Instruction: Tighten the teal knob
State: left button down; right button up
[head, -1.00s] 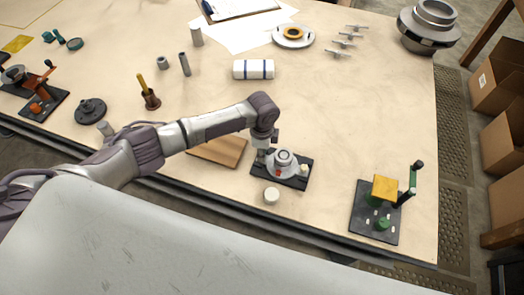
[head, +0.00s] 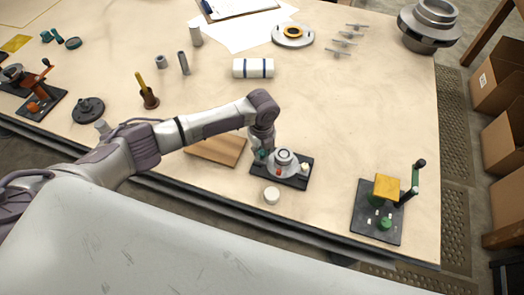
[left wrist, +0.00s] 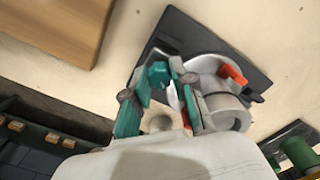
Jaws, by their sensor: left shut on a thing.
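The split casing, a light grey round housing (head: 284,160) with a small red-orange part, sits on a black base plate (head: 297,181). In the left wrist view the housing (left wrist: 222,105) is at the right, with the orange part (left wrist: 233,73) on its rim. The teal knob (left wrist: 158,74) is at the housing's side, between the fingertips of my left gripper (left wrist: 159,85). The left gripper also shows in the head view (head: 263,156), pointing down at the left side of the housing. It is shut on the knob, and the fingers partly hide it. My right gripper is not in view.
A wooden board (head: 217,149) lies left of the casing. A white round cap (head: 271,195) stands in front of it. A black-based fixture with a yellow block (head: 386,187) and green handle is to the right. The table between the casing and that fixture is clear.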

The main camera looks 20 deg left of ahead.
aim_at(262, 152)
pick_arm(q)
jog(key=m+b, duration=0.1)
jog(key=m, duration=0.3)
jog(key=shift+m, duration=0.3)
jog(key=m+b, duration=0.1)
jog(key=m, duration=0.3)
jog(key=shift+m, duration=0.3)
jog(key=c, duration=1.2)
grip_release()
notch_tip(262, 152, up, 12)
jog(key=shift+r, duration=0.1)
